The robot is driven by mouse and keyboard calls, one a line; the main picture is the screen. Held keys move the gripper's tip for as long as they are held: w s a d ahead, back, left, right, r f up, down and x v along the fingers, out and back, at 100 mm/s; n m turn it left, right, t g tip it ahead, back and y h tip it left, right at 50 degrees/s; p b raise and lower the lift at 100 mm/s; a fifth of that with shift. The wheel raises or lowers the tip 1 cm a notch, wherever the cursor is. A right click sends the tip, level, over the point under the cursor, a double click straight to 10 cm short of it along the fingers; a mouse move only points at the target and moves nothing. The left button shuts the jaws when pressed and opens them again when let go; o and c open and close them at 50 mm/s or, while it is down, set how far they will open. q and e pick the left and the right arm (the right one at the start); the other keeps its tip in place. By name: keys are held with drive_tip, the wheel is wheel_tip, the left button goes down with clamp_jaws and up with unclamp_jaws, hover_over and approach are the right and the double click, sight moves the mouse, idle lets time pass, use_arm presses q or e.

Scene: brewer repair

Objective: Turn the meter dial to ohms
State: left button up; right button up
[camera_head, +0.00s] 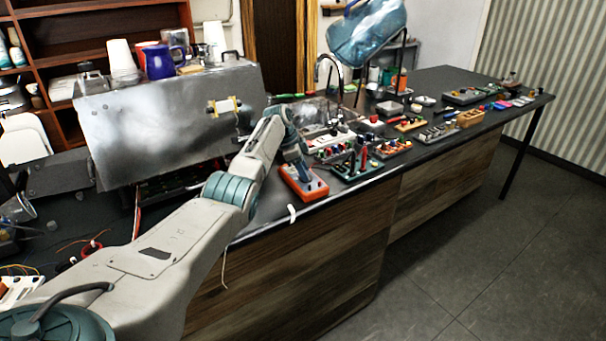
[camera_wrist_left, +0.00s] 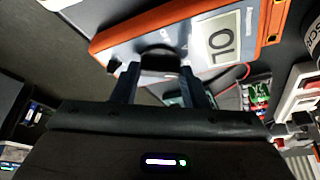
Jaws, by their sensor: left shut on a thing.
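The orange meter (camera_head: 303,183) lies near the front edge of the counter in the head view, partly hidden by my left arm. In the left wrist view the meter (camera_wrist_left: 110,40) fills the upper middle, with an orange rim, a pale face and a display (camera_wrist_left: 223,38) whose characters show upside down. The black dial (camera_wrist_left: 160,60) is on its face. My left gripper (camera_wrist_left: 160,75) has its two fingers on either side of the dial and is shut on it; it also shows in the head view (camera_head: 301,172). The dial's pointer setting cannot be read. My right gripper is not in view.
A large metal brewer casing (camera_head: 165,125) stands left of my forearm. Several small boards and parts crowd the counter right of the meter, including a green board (camera_head: 352,168). Loose wires (camera_head: 92,243) lie at the left. Open floor (camera_head: 450,270) is at the right.

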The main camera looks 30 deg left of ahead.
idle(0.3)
use_arm(q)
drive_tip(key=o, duration=1)
drive_tip(key=shift+r, duration=0.1)
drive_tip(key=b+v, duration=0.2)
drive_tip(key=v, duration=0.8)
drive_tip(key=shift+a+r+b, duration=0.15)
drive_tip(key=shift+r+b, duration=0.15)
drive_tip(key=shift+b, duration=0.05)
